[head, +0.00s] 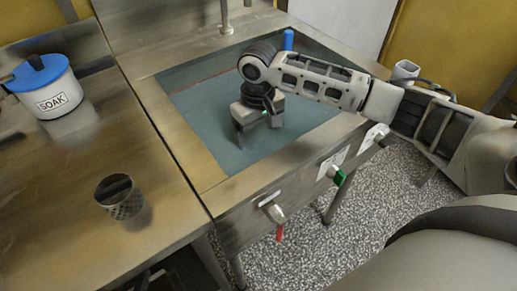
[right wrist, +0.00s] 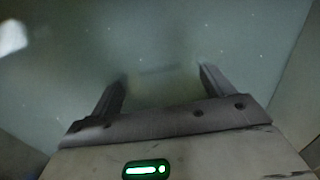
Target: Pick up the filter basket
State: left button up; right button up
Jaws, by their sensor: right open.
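A small dark mesh basket (head: 121,198), which looks like the filter basket, stands upright on the steel counter at the lower left in the head view. My right gripper (head: 259,137) is open and points down into the sink, well to the right of and beyond that basket. In the right wrist view its two fingers (right wrist: 162,77) are apart, with nothing solid visible between them. A faint, blurred mark (right wrist: 157,71) shows in the murky grey-green between the fingertips; I cannot tell what it is. My left gripper is not in view.
The sink (head: 205,180) holds cloudy grey-green liquid, with a steel rim around it. A white SOAK pot (head: 55,99) with a blue lid stands on the left counter. A tap (head: 225,18) rises behind the sink. A blue upright piece (head: 288,39) is at the far rim.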

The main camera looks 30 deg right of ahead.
aim_at(259, 141)
notch_tip(259, 141, down, 5)
jog(key=shift+f, duration=0.1)
jog(key=c, duration=1.1)
jog(key=shift+c, duration=0.3)
